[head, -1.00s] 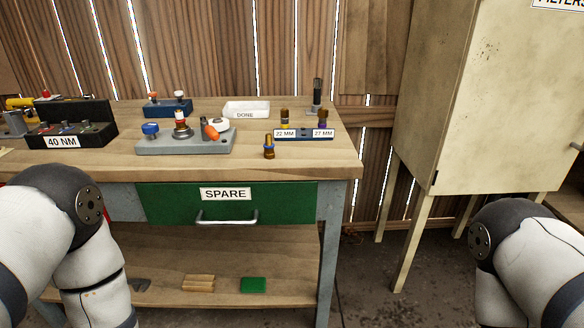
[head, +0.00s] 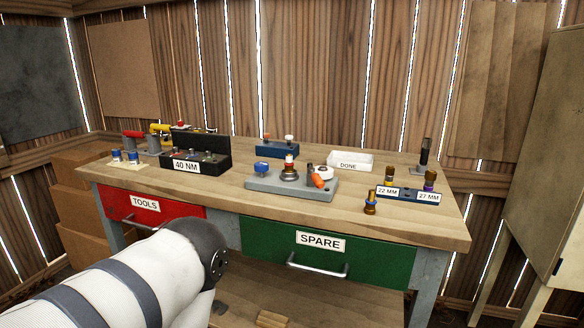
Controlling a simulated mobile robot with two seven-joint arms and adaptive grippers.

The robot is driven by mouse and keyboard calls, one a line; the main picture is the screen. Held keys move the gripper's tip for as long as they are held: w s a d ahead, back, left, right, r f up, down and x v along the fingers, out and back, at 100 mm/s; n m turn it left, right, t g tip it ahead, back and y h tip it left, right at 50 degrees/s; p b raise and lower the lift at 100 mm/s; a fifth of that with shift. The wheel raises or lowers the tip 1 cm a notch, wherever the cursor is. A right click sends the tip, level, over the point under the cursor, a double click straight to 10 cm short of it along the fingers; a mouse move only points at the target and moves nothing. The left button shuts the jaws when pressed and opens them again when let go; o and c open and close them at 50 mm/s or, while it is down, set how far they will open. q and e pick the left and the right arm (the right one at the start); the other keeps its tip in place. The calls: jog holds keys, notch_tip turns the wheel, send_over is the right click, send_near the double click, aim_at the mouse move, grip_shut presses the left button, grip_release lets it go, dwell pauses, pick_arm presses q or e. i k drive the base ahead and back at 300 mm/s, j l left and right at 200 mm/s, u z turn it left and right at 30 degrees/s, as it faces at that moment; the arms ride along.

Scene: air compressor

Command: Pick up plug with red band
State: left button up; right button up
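I cannot clearly make out a plug with a red band at this size. Small red or orange details show on a fitting (head: 289,163) standing on the grey block (head: 262,183), and on a small piece atop the dark blue block (head: 276,151) at the back of the bench. A brass plug-like piece (head: 370,203) stands on the bench in front of the labelled sockets; no red band shows on it. My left arm is in the lower left in front of the bench, but its gripper is outside the picture. My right gripper is not in view.
The wooden bench (head: 215,187) carries a black 40 NM holder (head: 205,163), a white DONE tray (head: 350,168) and a blue 22 MM/27 MM rack (head: 408,203). The red TOOLS drawer (head: 180,211) and green SPARE drawer (head: 385,261) look closed. A pale cabinet (head: 555,150) stands right.

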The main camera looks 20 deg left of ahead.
aim_at(288, 165)
jog(key=i+j+z, duration=0.15)
jog(key=j, duration=0.35)
jog(key=i+j+z, duration=0.15)
jog(key=j, duration=0.4)
jog(key=j+z, duration=0.15)
jog(key=j, duration=0.4)
